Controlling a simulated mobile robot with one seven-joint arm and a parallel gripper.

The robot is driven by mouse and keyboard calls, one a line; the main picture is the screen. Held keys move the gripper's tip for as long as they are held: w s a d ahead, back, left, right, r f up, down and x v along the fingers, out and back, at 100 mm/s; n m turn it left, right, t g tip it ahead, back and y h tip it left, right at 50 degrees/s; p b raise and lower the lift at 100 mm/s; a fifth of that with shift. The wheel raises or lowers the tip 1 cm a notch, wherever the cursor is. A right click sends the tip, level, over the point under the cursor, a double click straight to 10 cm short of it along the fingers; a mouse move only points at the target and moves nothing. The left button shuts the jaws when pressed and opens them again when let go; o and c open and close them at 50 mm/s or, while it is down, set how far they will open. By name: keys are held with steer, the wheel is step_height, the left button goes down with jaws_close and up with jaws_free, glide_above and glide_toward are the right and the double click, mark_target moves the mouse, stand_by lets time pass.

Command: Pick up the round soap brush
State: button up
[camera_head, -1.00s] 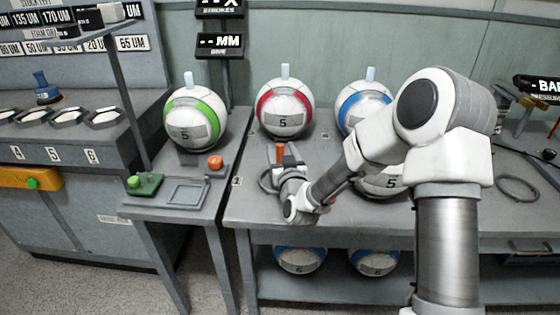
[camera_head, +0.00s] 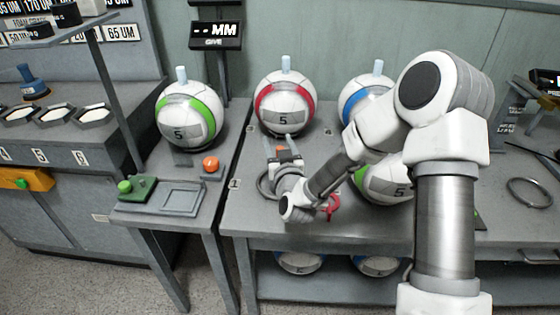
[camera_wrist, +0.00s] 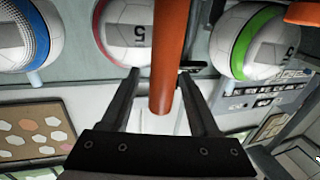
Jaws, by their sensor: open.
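An upright orange cylinder, like a handle, shows in the wrist view (camera_wrist: 167,50). It stands in the gap between the fingers of my gripper (camera_wrist: 160,78), which are open, with no clear grip on it. In the head view, the orange piece (camera_head: 281,150) shows small at my gripper (camera_head: 284,156), in front of the red-striped ball. Its lower end is hidden, so I cannot tell whether it is the round soap brush. A blue knobbed tool with a round base (camera_head: 33,84) stands on the left counter.
The red-striped ball (camera_head: 285,103), blue-striped ball (camera_head: 362,98) and green-striped ball (camera_head: 186,116) stand behind my gripper. Another ball (camera_head: 386,182) sits beside my forearm. A dark ring (camera_head: 266,186) and a red piece (camera_head: 333,207) lie close to my wrist.

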stand_by(0.3)
jaws_close()
stand_by(1.3)
